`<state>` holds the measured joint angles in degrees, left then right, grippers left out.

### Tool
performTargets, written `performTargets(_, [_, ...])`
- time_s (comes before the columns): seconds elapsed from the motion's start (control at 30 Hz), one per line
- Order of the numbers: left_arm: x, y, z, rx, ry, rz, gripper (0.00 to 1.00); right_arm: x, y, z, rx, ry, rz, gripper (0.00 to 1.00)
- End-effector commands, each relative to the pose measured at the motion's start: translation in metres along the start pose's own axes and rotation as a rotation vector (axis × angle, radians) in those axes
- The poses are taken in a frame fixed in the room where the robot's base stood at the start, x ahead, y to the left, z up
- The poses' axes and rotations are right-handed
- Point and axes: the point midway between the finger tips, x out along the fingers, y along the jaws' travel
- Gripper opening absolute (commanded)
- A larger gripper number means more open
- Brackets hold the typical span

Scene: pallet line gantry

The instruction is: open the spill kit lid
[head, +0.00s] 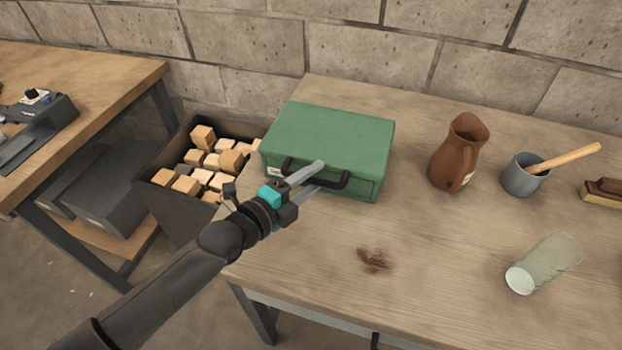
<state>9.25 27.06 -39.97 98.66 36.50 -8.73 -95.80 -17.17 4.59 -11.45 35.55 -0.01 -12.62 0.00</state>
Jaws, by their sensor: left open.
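The spill kit is a green case (330,138) with a flat lid, lying shut on the left part of the wooden table. A black handle (336,182) and a small pale label (274,172) are on its front side. My left gripper (328,173) is at the front of the case, with its grey fingers pointing at the handle. The fingers are open and overlap the handle in the picture; I cannot tell whether they touch it. Part of the handle and the case front is hidden behind the fingers. My right gripper is not in view.
On the table (420,250) stand a brown jug (461,152), a grey mug (522,176) with a wooden-handled tool, a brush (604,191) and a lying glass (543,263). A dark stain (374,260) marks the table. A bin of wooden blocks (166,200) and a workbench (95,95) are left.

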Motion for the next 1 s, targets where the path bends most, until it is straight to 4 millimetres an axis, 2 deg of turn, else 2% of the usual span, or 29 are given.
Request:
performTargets(0.17, [-0.0001,0.0001,-0.0001,-0.001,0.000,0.000,0.50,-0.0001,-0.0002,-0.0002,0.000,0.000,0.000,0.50])
performTargets(0.6, [-0.0004,0.0002,0.0000,-0.001,0.000,0.000,0.01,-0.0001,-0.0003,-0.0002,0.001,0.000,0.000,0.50])
performTargets(1.0, [-0.0005,0.0002,0.0001,-0.001,0.000,0.000,0.00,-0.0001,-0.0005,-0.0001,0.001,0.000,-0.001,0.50])
